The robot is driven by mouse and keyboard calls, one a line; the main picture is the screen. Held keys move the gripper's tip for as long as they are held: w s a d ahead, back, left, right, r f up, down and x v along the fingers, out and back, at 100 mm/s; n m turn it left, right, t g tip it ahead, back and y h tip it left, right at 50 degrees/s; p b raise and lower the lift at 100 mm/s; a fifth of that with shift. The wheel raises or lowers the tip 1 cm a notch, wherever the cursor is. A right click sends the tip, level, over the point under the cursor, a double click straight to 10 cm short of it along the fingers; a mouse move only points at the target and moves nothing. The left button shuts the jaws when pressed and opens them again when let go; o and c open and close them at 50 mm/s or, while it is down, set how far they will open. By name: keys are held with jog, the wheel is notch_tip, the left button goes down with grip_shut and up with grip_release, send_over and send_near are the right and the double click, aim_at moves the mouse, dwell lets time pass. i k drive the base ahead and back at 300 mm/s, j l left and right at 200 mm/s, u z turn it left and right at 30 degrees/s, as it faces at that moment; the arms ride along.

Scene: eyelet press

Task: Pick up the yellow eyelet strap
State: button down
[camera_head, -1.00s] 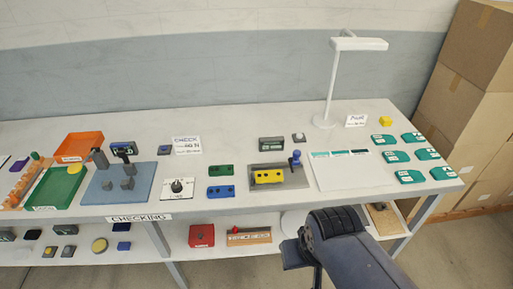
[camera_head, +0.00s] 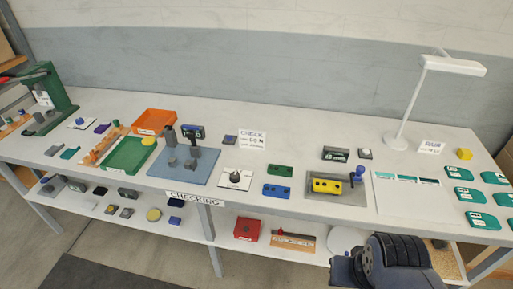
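The yellow eyelet strap (camera_head: 326,186), a small bar with dark holes, lies on a grey plate (camera_head: 350,198) on the right half of the bench. A blue-knobbed part (camera_head: 359,174) stands at the plate's right end, close to the strap. My arm shows at the lower right, below the bench's front edge and apart from the strap. The fingertips of my gripper cannot be made out, so I cannot tell whether it is open or shut.
A blue strap (camera_head: 277,191) and a green strap (camera_head: 280,170) lie left of the plate. A white lamp (camera_head: 397,142) stands behind it. A white sheet (camera_head: 420,200) and several teal pieces (camera_head: 482,220) lie to the right. The lower shelf holds a red box (camera_head: 247,229).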

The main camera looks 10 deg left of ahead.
aim_at(318, 185)
jog(key=i+l+z, duration=0.3)
jog(key=i+z, duration=0.3)
jog(key=i, duration=0.25)
